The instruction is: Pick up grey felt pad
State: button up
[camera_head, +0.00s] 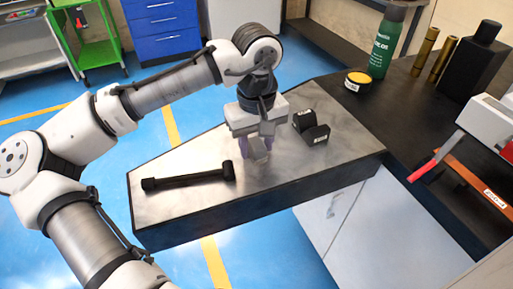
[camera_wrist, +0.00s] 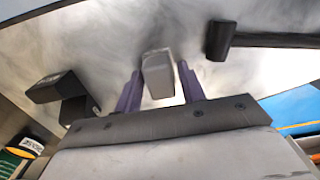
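The grey felt pad (camera_wrist: 157,77) is a small light grey block on the metal worktop. In the wrist view it sits between the two purple fingers of my gripper (camera_wrist: 159,70), with narrow gaps to the fingers, so my gripper looks open around it. In the head view my gripper (camera_head: 256,146) points down at the worktop, and the pad (camera_head: 261,155) shows just in front of the fingers. I cannot tell whether a finger touches the pad.
The metal worktop (camera_head: 210,150) also bears a black bar-shaped tool (camera_head: 190,180) at left and black blocks (camera_head: 311,128) at right. A yellow-topped tin (camera_head: 357,81), a green bottle (camera_head: 386,45) and a red-handled machine (camera_head: 436,165) stand on the dark counter.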

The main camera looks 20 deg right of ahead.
aim_at(257, 142)
jog(key=c, duration=0.6)
jog(key=shift+r, duration=0.1)
jog(key=shift+c, duration=0.2)
notch_tip(257, 142, up, 20)
